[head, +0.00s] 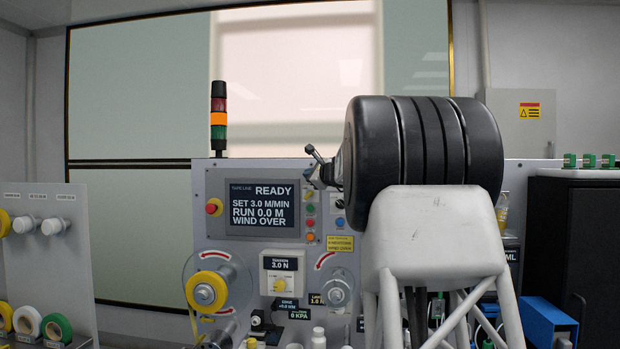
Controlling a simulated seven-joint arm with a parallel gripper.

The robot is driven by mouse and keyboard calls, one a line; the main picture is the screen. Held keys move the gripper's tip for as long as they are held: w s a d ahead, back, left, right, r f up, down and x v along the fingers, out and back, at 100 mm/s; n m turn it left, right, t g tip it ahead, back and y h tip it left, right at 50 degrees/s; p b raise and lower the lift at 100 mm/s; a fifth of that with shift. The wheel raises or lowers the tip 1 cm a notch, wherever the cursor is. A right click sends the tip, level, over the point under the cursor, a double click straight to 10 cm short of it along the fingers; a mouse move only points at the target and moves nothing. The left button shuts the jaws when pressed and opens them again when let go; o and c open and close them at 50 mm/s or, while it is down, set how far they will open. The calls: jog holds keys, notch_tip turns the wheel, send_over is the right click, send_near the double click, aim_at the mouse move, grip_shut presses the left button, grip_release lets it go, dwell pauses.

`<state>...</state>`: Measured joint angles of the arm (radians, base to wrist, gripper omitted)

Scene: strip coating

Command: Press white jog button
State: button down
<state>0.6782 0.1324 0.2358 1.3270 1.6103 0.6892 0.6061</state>
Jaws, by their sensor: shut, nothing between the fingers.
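The grey machine panel (262,178) carries a column of small round buttons to the right of its screen. My gripper (316,162) is shut and empty in front of the panel's upper right, above the button column. My dark arm links hide the panel to the right. I cannot tell the gripper's distance from the panel.
The screen (261,208) reads READY, RUN 0.0 M. A red emergency knob (214,207) is left of it. A yellow tape reel (207,290) and a tension box (281,275) sit below. A signal tower (219,118) stands on the panel's top left.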

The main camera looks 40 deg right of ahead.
jog(key=shift+w+d, duration=0.15)
jog(key=shift+a, duration=0.2)
dwell(0.6)
jog(key=shift+s+a, duration=0.45)
jog(key=shift+s, duration=0.2)
jog(key=shift+a, duration=0.1)
jog(key=s+a, duration=0.3)
jog(key=shift+s+a, duration=0.2)
jog(key=shift+s, duration=0.1)
dwell(0.4)
dwell(0.6)
